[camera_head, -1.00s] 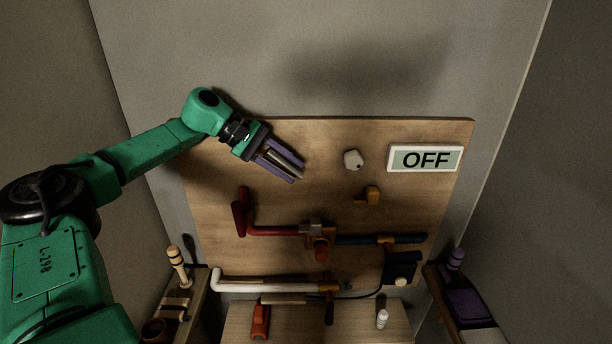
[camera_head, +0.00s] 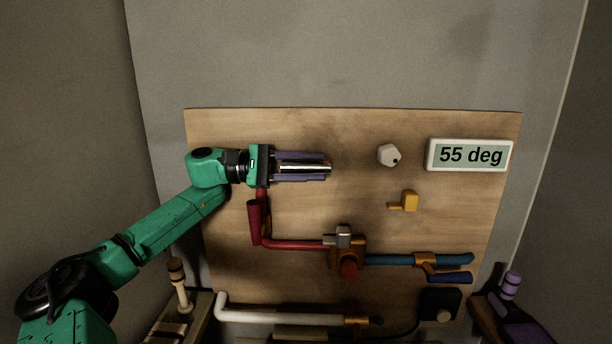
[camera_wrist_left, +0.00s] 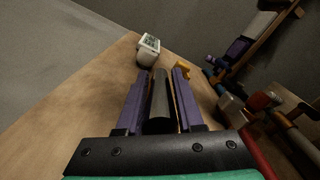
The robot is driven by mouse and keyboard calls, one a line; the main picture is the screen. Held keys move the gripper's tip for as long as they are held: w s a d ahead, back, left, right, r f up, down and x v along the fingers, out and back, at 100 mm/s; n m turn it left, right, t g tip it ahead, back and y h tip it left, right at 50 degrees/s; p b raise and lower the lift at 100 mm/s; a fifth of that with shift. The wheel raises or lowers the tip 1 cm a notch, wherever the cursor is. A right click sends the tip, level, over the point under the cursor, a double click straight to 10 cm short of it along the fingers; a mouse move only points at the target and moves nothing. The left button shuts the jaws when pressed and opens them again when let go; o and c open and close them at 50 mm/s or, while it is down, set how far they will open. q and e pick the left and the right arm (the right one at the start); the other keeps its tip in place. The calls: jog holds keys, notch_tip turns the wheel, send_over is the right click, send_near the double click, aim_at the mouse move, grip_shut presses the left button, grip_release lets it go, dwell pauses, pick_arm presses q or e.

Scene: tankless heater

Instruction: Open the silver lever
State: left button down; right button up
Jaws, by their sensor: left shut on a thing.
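The silver lever (camera_head: 303,168) is a shiny bar lying about level in front of the upper left of the wooden board. My left gripper (camera_head: 318,168) comes from the left and is shut on it, its purple fingers running along the bar. In the left wrist view the lever (camera_wrist_left: 160,100) looks dark grey between the fingers (camera_wrist_left: 160,85). Where the lever joins the board is hidden.
The wooden board (camera_head: 230,128) carries a display (camera_head: 470,156) reading "55 deg", a white knob (camera_head: 389,155) and a yellow lever (camera_head: 408,201). Below are a red pipe (camera_head: 300,244), a blue pipe (camera_head: 395,260) and a white pipe (camera_head: 280,312). The wall above is clear.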

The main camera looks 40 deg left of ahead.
pick_arm(q)
jog(key=shift+f, duration=0.35)
pick_arm(e)
jog(key=shift+d+f, duration=0.1)
jog(key=shift+d, duration=0.4)
jog(key=shift+a, duration=0.2)
